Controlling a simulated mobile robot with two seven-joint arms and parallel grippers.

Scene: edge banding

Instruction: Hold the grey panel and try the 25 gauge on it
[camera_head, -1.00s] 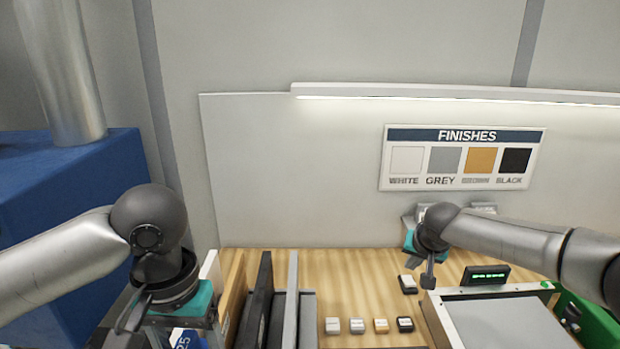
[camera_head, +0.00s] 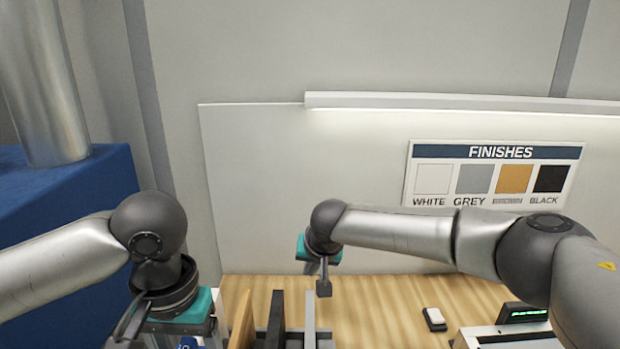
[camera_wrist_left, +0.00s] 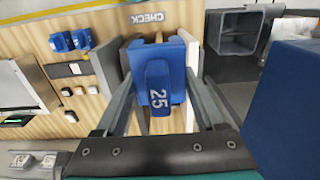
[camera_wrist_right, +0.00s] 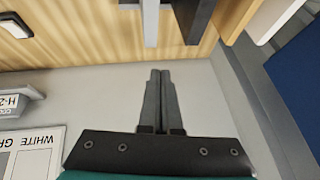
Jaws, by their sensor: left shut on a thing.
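My left gripper (camera_wrist_left: 161,84) is shut on the blue 25 gauge (camera_wrist_left: 157,92), whose number faces the left wrist camera; in the head view the left wrist is at the lower left and the gauge is mostly cut off. The grey panel (camera_head: 310,312) stands on edge at the bottom of the head view, right of the black panel (camera_head: 275,312). My right gripper (camera_head: 323,287) hangs above the grey panel's far end. In the right wrist view its fingers (camera_wrist_right: 160,75) are together with nothing seen between them, pointing towards the grey panel (camera_wrist_right: 150,22), apart from it.
A brown panel (camera_head: 241,318) stands left of the black one. A switch-like block (camera_head: 434,318) and a green-lit display (camera_head: 524,313) are at the right. More blue gauges (camera_wrist_left: 70,41) and a grey open bin (camera_wrist_left: 237,35) show in the left wrist view. The back wall carries a FINISHES sign (camera_head: 493,172).

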